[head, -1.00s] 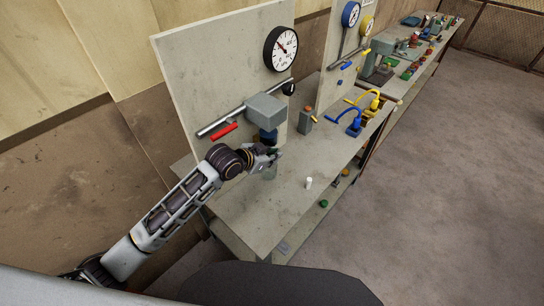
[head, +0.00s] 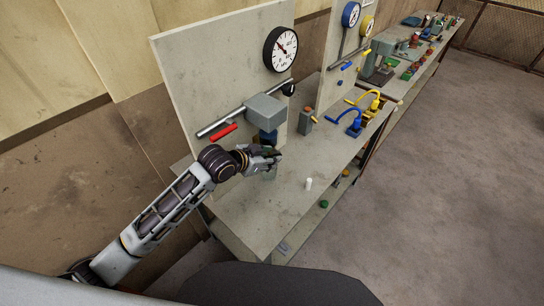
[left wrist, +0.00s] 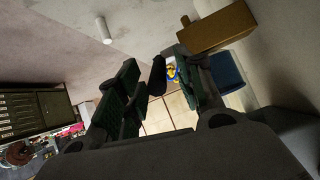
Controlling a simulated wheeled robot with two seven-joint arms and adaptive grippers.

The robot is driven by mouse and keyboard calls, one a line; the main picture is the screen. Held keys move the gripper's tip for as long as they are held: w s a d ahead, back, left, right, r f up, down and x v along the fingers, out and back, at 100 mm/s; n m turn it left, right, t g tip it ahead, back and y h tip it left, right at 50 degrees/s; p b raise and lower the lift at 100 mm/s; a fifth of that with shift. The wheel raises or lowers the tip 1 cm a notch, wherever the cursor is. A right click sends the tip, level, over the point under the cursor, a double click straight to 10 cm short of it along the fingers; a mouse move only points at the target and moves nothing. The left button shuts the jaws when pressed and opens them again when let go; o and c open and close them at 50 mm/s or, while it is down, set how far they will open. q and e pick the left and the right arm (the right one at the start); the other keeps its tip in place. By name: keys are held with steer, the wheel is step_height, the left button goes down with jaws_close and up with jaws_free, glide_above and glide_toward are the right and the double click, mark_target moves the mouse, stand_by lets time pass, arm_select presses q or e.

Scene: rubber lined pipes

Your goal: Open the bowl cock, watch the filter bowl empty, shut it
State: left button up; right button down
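The filter's grey block (head: 266,110) is at the bench's back panel, with a dark blue part (head: 268,136) under it. A pale greenish bowl (head: 270,173) shows partly below my left gripper (head: 266,160), which hides the rest. In the left wrist view the fingers (left wrist: 162,94) stand apart, open. A dark, rounded bar (left wrist: 157,75) shows between them; I cannot tell whether it is the bowl cock's lever or whether a finger touches it. A brown block with a stub (left wrist: 216,28) and a dark blue block (left wrist: 227,72) lie beyond the right finger. The bowl's level cannot be read.
A red lever (head: 223,132) is under the grey pipe (head: 217,126). A round gauge (head: 281,48) is on the panel. A white cylinder (head: 308,183) stands near the bench's front edge. A small grey block (head: 304,123) and blue and yellow hoses are to the right.

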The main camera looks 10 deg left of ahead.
arm_select(q)
steer(key=v, duration=0.9)
steer(key=shift+s+r, duration=0.25)
steer(key=shift+s, duration=0.05)
steer(key=shift+a, duration=0.15)
